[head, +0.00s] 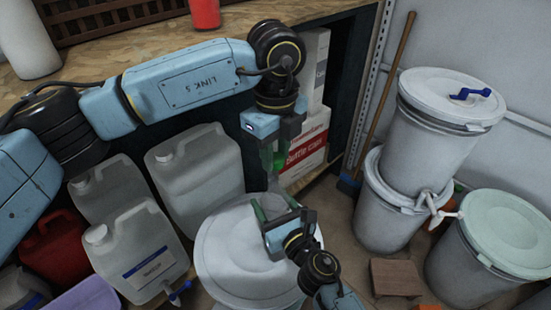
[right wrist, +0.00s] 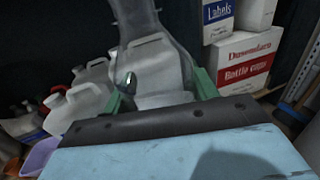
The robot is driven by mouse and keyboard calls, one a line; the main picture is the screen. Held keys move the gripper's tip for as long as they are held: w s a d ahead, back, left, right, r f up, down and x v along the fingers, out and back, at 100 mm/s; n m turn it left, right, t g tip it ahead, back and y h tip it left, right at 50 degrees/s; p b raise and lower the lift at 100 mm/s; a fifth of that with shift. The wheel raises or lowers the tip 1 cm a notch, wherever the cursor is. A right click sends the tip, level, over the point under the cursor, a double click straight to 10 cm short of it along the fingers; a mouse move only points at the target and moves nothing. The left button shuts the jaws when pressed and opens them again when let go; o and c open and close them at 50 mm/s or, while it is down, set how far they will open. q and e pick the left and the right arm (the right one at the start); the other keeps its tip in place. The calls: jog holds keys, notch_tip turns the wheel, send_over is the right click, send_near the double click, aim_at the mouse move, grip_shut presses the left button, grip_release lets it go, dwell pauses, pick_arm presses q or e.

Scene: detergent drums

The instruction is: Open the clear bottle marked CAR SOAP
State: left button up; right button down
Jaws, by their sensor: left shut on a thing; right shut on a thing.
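A clear bottle (head: 273,203) stands between my grippers in the head view; its see-through body also shows in the right wrist view (right wrist: 138,22). No CAR SOAP lettering can be read on it. My right gripper (head: 275,212) is shut around the bottle's body from the front, its green fingers on either side in the right wrist view (right wrist: 165,88). My left gripper (head: 272,160) is above, pointing down, shut at the bottle's top. The cap is hidden between its fingers, so I cannot tell whether it is on the neck.
A white round lid (head: 222,265) lies below the grippers. Pale jugs (head: 200,175) stand to the left. A Bottle caps box (head: 306,148) is behind. Stacked white drums (head: 435,130) and a wooden block (head: 397,277) are at right. A wooden worktop (head: 110,60) is at the back.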

jog(key=shift+c, duration=1.9)
grip_release()
